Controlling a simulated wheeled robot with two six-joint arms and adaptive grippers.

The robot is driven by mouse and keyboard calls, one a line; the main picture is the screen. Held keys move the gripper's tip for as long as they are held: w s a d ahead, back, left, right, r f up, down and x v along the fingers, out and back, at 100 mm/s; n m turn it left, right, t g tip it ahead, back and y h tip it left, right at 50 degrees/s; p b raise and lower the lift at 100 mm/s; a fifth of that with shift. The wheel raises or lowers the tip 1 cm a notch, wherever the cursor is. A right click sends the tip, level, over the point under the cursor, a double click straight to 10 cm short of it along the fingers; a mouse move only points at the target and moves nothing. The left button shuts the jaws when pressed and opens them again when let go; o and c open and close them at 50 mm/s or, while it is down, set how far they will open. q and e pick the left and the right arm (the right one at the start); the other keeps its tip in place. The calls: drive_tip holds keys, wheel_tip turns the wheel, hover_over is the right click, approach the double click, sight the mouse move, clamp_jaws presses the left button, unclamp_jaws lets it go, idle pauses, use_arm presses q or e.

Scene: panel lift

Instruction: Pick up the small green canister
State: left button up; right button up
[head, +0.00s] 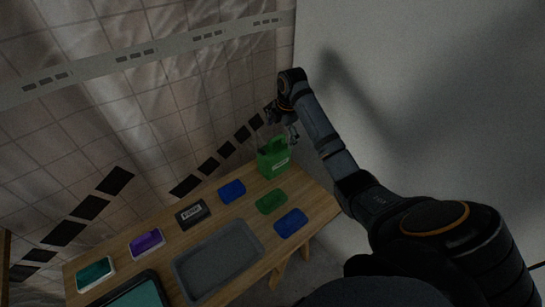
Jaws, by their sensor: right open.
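A small green canister (274,163) with a pale label stands upright at the far right end of the wooden table. My right gripper (279,130) hangs just above the canister with its fingers spread. It looks empty. Whether a fingertip touches the canister's top cannot be told in this dim view. My left gripper is not in the head view.
The wooden table (171,236) also bears a grey tray (215,262), a green dish (271,202), blue dishes (291,223) (232,191), a black labelled box (192,214), a purple box (147,243) and a teal box (96,273). A tiled wall stands behind.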

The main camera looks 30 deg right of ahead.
sight(275, 148)
drive_tip(key=f, duration=0.2)
drive_tip(key=w+f, duration=0.1)
drive_tip(key=f, duration=0.1)
drive_tip(key=shift+a, duration=0.1)
drive_tip(key=shift+w+f, duration=0.1)
drive_tip(key=shift+f, duration=0.15)
drive_tip(key=f, duration=0.2)
drive_tip(key=w+f, duration=0.1)
drive_tip(key=f, duration=0.1)
drive_tip(key=shift+w+a+f+p, duration=0.15)
drive_tip(key=shift+f+p, duration=0.2)
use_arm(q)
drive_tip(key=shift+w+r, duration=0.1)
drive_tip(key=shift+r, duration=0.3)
use_arm(e)
drive_tip(key=shift+r, duration=0.1)
drive_tip(key=shift+c, duration=0.4)
drive_tip(key=shift+c, duration=1.2)
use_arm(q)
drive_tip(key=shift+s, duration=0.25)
use_arm(e)
drive_tip(key=c, duration=1)
